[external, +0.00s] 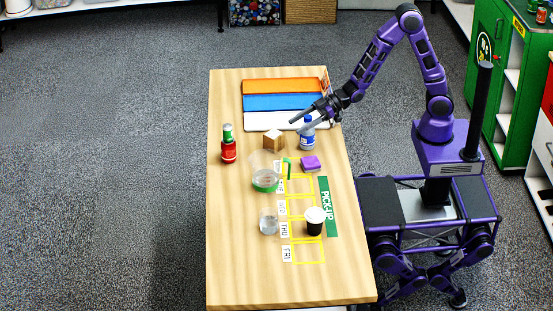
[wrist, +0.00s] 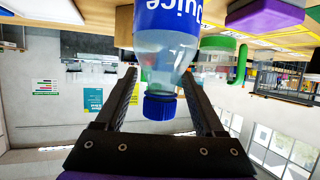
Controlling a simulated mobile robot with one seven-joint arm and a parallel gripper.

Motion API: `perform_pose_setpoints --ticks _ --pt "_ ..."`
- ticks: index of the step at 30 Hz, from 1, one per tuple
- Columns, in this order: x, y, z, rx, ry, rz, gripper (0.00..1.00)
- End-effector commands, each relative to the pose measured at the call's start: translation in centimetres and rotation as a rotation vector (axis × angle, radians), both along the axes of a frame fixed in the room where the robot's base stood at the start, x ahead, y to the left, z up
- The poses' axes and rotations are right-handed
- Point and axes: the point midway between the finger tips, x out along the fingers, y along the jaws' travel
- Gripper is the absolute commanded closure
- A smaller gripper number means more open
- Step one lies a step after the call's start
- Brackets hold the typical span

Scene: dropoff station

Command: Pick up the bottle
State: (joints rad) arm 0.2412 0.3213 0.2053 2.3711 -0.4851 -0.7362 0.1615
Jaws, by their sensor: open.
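A clear bottle with a blue cap and a blue label (external: 308,143) stands upright on the wooden table near its right side. In the wrist view, which is upside down, the bottle (wrist: 166,60) is close, its cap and neck showing between the fingers, with no clear contact. My gripper (external: 300,122) is open at the upper part of the bottle; its spread fingers also show in the wrist view (wrist: 160,76). A red bottle with a green top (external: 229,150) stands at the table's left side, apart from my gripper.
A wooden cube (external: 273,140) and a purple block (external: 311,163) are near the blue-capped bottle. A clear pitcher with green parts (external: 265,180), a glass (external: 268,221) and a dark cup with white lid (external: 315,221) stand nearer. Orange, blue and white strips (external: 280,103) lie behind. The table's near end is clear.

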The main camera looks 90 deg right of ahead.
Motion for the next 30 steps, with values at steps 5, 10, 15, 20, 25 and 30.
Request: perform_pose_setpoints --ticks 5,10,15,20,25,30 --pt "-0.01 -0.01 0.05 -0.001 0.000 0.000 0.31" --pt "-0.02 -0.03 0.04 -0.001 0.000 0.000 0.61" --pt "-0.02 -0.04 0.06 -0.001 0.000 -0.001 0.92" --pt "-0.03 -0.04 0.05 -0.001 0.000 -0.001 1.00" --pt "-0.03 -0.04 0.06 -0.001 0.000 -0.001 1.00" --pt "-0.02 -0.04 0.15 -0.001 -0.001 -0.001 1.00"
